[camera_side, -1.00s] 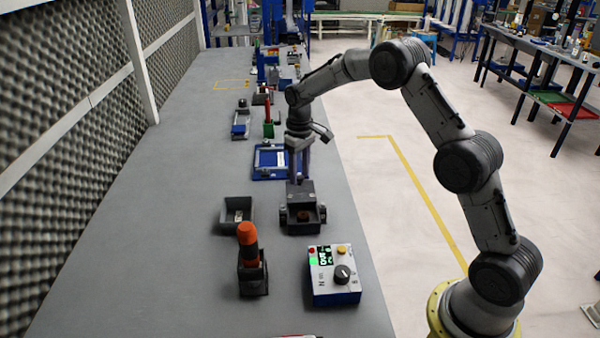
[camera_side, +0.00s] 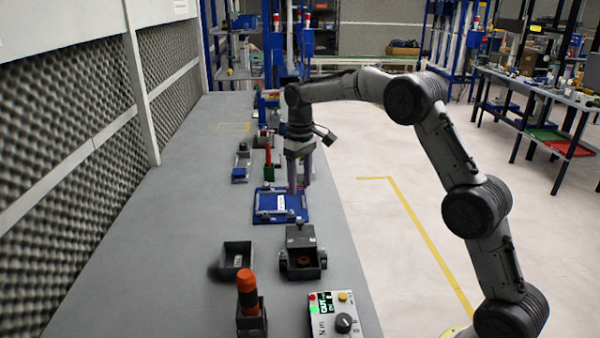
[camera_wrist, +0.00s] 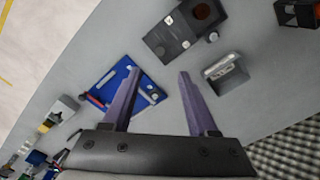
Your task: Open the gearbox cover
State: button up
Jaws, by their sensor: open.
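The gearbox (camera_side: 303,264) is a dark grey box on the bench. Its near part is open, and a brown round part (camera_side: 305,261) shows inside. A dark plate with a small knob, apparently the cover (camera_side: 300,238), is at its far side; whether it lies back or is raised is hard to tell. The gearbox also shows at the top of the wrist view (camera_wrist: 173,43). My gripper (camera_side: 299,186) is open and empty, fingers pointing down, beyond the gearbox and above the blue tray. In the wrist view, nothing is between the fingers (camera_wrist: 158,73).
The blue tray (camera_side: 265,214) with small parts lies behind the gearbox. A grey bin (camera_side: 237,256) is to its left. An orange-topped device (camera_side: 247,290) and a control box (camera_side: 336,318) stand in front. A foam wall (camera_side: 60,170) borders the left; bench between is clear.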

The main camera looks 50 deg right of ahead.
jog(key=shift+r, duration=1.35)
jog(key=s+a+r+n+t, duration=0.15)
jog(key=s+a+r, duration=0.25)
jog(key=s+r, duration=0.4)
jog(key=s+a+r+m+t, duration=0.1)
jog(key=s+a+r+t, duration=0.15)
jog(key=s+r, duration=0.5)
jog(key=s+a+f+t, duration=0.1)
jog(key=s+a+f, duration=0.15)
jog(key=s, duration=0.95)
jog(key=s+a+f, duration=0.1)
jog(key=s+f, duration=0.6)
jog(key=f, duration=0.2)
jog(key=shift+s+t, duration=0.3)
jog(key=shift+s, duration=0.1)
